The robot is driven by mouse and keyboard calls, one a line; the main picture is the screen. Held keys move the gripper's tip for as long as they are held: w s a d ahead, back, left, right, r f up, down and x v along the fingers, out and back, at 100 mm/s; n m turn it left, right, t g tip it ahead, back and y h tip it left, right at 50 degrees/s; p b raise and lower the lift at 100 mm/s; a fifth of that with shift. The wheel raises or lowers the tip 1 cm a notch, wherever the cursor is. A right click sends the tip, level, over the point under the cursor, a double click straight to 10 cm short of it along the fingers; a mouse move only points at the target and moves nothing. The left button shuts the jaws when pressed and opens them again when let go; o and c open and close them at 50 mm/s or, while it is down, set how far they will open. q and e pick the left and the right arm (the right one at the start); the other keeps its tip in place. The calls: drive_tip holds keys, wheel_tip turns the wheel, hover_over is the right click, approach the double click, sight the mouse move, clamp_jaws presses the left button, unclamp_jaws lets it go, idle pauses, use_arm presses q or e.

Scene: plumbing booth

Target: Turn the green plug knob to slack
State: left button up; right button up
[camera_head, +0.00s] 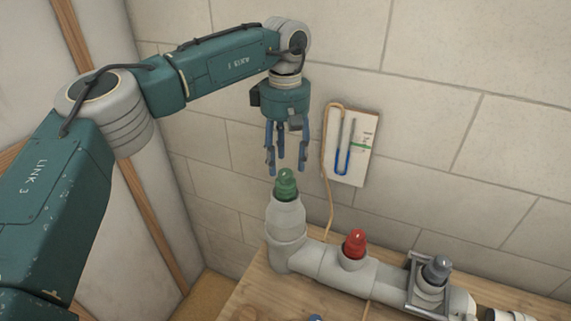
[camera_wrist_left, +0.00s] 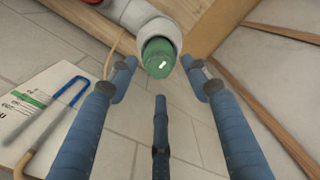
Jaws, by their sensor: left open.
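The green plug knob (camera_head: 286,184) sits on top of the tall grey pipe end at the left of the pipe run. My left gripper (camera_head: 287,170) hangs pointing down just above it, with its blue fingers spread open. In the left wrist view the green knob (camera_wrist_left: 158,58) shows beyond the fingertips, with a small white mark on its top. The open fingers of my left gripper (camera_wrist_left: 161,75) are apart from it and hold nothing. My right gripper is in neither view.
A red knob (camera_head: 355,242) and a grey knob (camera_head: 437,268) in a metal bracket stand further right on the grey pipe (camera_head: 318,262). A wall panel (camera_head: 361,150) with a U-shaped blue tube hangs behind the gripper. A wooden bench (camera_head: 262,293) lies below.

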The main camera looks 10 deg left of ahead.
sight(286, 172)
use_arm(q)
drive_tip(key=shift+f+p, duration=0.4)
drive_tip(key=shift+f, duration=1.3)
drive_tip(key=c, duration=1.1)
drive_tip(key=shift+c, duration=0.2)
